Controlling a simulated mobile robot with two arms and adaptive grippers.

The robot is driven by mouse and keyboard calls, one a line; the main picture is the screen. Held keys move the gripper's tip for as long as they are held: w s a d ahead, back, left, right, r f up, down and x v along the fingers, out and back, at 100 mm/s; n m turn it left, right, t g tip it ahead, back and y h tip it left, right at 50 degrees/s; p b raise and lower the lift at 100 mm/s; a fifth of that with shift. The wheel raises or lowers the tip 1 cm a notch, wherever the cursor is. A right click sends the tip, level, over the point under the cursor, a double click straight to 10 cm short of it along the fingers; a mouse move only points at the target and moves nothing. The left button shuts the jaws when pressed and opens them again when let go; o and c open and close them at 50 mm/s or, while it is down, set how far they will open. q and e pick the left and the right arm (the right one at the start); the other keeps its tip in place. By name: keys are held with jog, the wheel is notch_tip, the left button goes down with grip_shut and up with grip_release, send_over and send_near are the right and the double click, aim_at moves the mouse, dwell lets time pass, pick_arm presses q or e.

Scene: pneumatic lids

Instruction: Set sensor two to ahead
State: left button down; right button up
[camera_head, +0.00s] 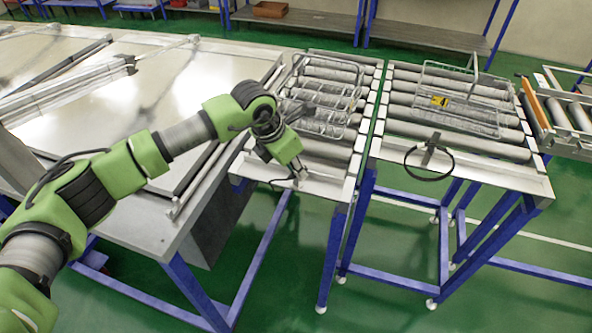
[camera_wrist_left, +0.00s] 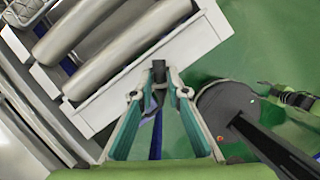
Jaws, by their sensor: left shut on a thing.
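My left gripper (camera_head: 299,176) is at the near edge of the left roller table, on its front plate. In the left wrist view its teal fingers (camera_wrist_left: 157,88) are shut on a small black sensor (camera_wrist_left: 158,70) beside the white front plate. In the head view this sensor is mostly hidden by the gripper. Another black sensor (camera_head: 430,151) with a looped black cable stands at the front plate of the right roller table. No sensor number can be read. A green part of my right arm (camera_wrist_left: 290,96) shows small at the right of the wrist view; its fingers are unclear.
A wire basket (camera_head: 325,88) sits on the left roller table (camera_head: 325,186), partly behind my arm. Another wire basket (camera_head: 462,105) with a yellow label sits on the right roller table (camera_head: 540,185). A narrow gap separates the tables. A large metal bench (camera_head: 150,226) lies under my left arm.

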pick_arm(q)
jog(key=n+t+y+b, duration=0.1)
jog(key=n+b, duration=0.3)
jog(key=b, duration=0.1)
jog(key=shift+f+b, duration=0.2)
jog(key=shift+b, duration=0.15)
jog(key=shift+r+n+t+y+b, duration=0.25)
jog(key=shift+n+y+b, duration=0.35)
jog(key=shift+n+b, duration=0.75)
jog(key=c, duration=2)
grip_release()
jog(key=v, duration=1.2)
